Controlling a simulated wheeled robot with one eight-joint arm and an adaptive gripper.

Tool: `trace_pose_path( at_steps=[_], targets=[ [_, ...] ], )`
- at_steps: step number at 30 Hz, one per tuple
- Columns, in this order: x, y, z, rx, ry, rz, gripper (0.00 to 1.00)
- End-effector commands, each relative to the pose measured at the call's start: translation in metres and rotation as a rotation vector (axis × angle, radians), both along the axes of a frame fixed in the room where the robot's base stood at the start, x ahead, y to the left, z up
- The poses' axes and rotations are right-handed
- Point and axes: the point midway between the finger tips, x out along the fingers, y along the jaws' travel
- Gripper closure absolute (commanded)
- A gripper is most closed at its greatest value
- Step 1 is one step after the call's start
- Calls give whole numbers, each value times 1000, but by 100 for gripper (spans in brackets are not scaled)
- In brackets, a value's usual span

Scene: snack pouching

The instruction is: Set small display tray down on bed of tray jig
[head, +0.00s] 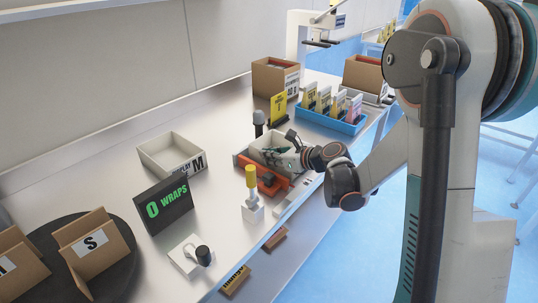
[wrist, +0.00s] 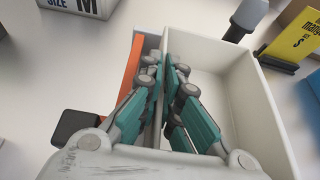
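The small display tray (head: 263,141) is a white open box at the orange-sided tray jig (head: 270,187) in the head view. In the wrist view the tray (wrist: 224,95) fills the right half, and an orange strip of the jig (wrist: 131,72) shows along its left. My gripper (head: 285,148) reaches in from the right. Its teal fingers (wrist: 165,80) straddle the tray's left wall and appear shut on it. The tray looks roughly level and lined up with the jig. The jig's bed is hidden beneath it, so I cannot tell whether the tray touches it.
A white tray marked M (head: 172,154) stands further left. A black "0 WRAPS" sign (head: 164,204) and a yellow-topped device (head: 251,187) stand nearer. A blue rack (head: 333,120) with several pouches lies beyond the jig. A dark-headed post (head: 259,122) stands close behind the tray.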

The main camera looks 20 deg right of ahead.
Motion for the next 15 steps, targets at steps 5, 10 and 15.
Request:
trace_pose_path(
  at_steps=[5,10,15],
  targets=[
    [0,0,-5,0,0,0,100],
    [0,0,-5,0,0,0,100],
    [0,0,-5,0,0,0,78]
  ],
)
